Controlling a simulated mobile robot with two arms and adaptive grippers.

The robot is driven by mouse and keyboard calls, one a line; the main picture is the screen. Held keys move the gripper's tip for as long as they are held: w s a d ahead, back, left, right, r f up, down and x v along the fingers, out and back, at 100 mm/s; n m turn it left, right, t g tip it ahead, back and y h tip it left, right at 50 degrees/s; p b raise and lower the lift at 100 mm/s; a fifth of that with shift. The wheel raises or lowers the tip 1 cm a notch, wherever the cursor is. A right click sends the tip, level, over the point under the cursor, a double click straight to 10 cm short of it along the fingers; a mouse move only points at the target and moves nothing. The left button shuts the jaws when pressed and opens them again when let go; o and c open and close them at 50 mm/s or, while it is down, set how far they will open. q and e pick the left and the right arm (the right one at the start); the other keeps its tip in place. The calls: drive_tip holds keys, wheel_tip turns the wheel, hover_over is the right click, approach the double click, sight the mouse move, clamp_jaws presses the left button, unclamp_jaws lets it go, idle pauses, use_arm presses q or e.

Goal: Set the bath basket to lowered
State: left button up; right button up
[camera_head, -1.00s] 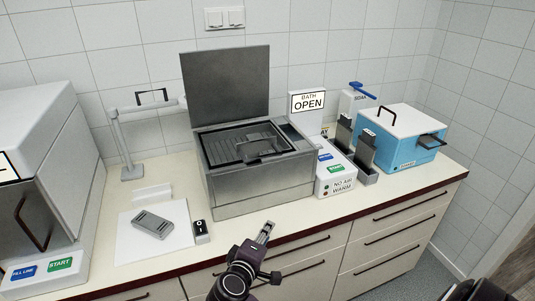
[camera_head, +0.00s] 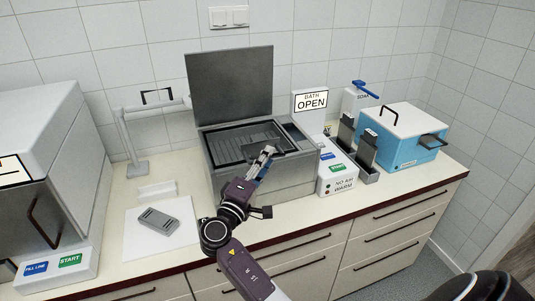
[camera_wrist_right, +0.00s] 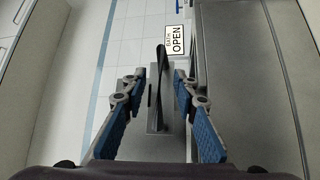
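The bath (camera_head: 288,178) is a grey metal box with its lid (camera_head: 230,85) standing open. The bath basket (camera_head: 245,140) is a dark-rimmed tray with a ribbed floor inside the bath's top opening. My right gripper (camera_head: 266,160) is over the bath's front edge and hides part of the basket's front. The right wrist view shows this gripper (camera_wrist_right: 158,92) open, with its blue-padded fingers apart. A dark upright bar on a grey plate (camera_wrist_right: 158,118) shows between the fingers there; I cannot tell whether they touch it. My left gripper is not in view.
A sign reading BATH OPEN (camera_head: 310,101) stands behind a white button panel (camera_head: 338,181) right of the bath. A blue box (camera_head: 405,150) is farther right. A grey block (camera_head: 158,221) lies on a white mat (camera_head: 135,245) at left, near a white machine (camera_head: 40,125).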

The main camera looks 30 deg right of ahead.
drive_tip(key=shift+w+d+r, duration=0.1)
drive_tip(key=shift+w+d, duration=0.1)
drive_tip(key=shift+d, duration=0.15)
drive_tip(key=shift+c, duration=0.5)
clamp_jaws()
